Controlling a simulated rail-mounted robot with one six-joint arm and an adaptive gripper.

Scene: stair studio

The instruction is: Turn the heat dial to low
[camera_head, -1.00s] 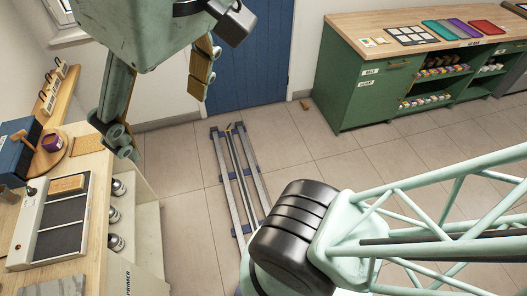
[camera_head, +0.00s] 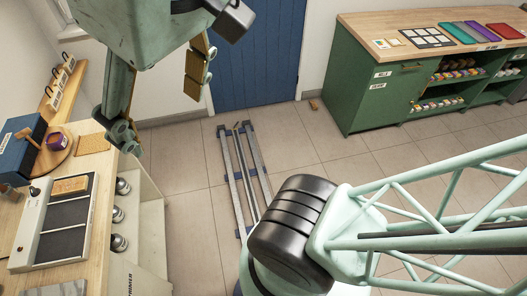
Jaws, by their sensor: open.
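A long white unit with dark panels (camera_head: 64,214) lies on the wooden counter at the left. A small black knob (camera_head: 35,190) stands on its left strip near the far end; it looks like the heat dial. I cannot read its setting or any marks at this size. A tan block (camera_head: 70,186) lies on the unit's far panel. My gripper (camera_head: 157,116) hangs at the upper left, its two fingers wide apart with nothing between them. In the picture it is right of and above the knob, apart from it.
A blue box (camera_head: 28,148) and a purple jar (camera_head: 57,140) on a round wooden board stand behind the unit. Several round-ended items (camera_head: 118,214) sit on the counter's side shelf. Floor rails (camera_head: 245,165) run toward a blue door (camera_head: 262,50). A green cabinet (camera_head: 375,95) stands right.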

